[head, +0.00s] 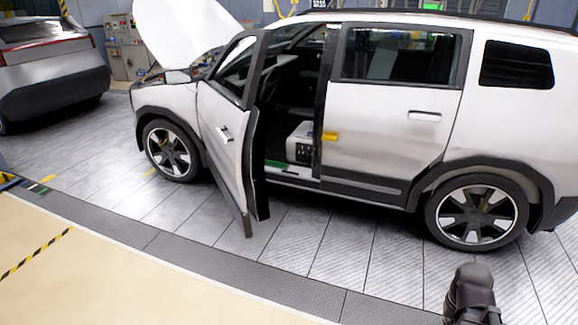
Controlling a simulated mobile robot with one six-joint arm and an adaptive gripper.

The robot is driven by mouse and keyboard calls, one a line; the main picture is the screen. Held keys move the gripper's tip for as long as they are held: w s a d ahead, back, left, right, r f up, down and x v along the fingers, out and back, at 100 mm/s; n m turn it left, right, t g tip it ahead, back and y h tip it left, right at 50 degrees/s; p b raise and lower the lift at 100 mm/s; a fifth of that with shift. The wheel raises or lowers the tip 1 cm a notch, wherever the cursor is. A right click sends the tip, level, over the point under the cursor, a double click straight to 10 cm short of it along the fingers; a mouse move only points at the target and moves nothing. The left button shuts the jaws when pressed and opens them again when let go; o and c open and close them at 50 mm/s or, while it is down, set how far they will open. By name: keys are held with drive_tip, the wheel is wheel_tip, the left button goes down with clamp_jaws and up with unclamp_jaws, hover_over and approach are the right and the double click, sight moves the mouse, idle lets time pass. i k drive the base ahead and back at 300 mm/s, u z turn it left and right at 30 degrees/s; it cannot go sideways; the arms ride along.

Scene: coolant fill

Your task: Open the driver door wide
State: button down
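The driver door (225,130) is the front door on the near side of the white car (384,110). It stands swung well out from the body, hinged at its left edge, with the doorway open behind it. The rear door (393,115) is closed. A dark part of my arm (472,293) shows at the bottom right, on the near side of the car and away from the driver door. I cannot make out fingertips there.
The hood (180,32) is raised. A white box-shaped thing (300,142) shows inside the doorway. Another car (48,62) stands at the far left. Tiled floor (330,240) lies clear before the car, bounded by a dark strip and beige floor (110,280).

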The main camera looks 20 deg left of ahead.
sight(237, 167)
drive_tip(key=k, duration=0.3)
drive_tip(key=z, duration=0.25)
drive_tip(key=i, duration=1.7)
drive_tip(key=u, duration=0.85)
drive_tip(key=i, duration=0.65)
drive_tip(key=u, duration=0.9)
drive_tip(key=i, duration=0.8)
drive_tip(key=u, duration=0.4)
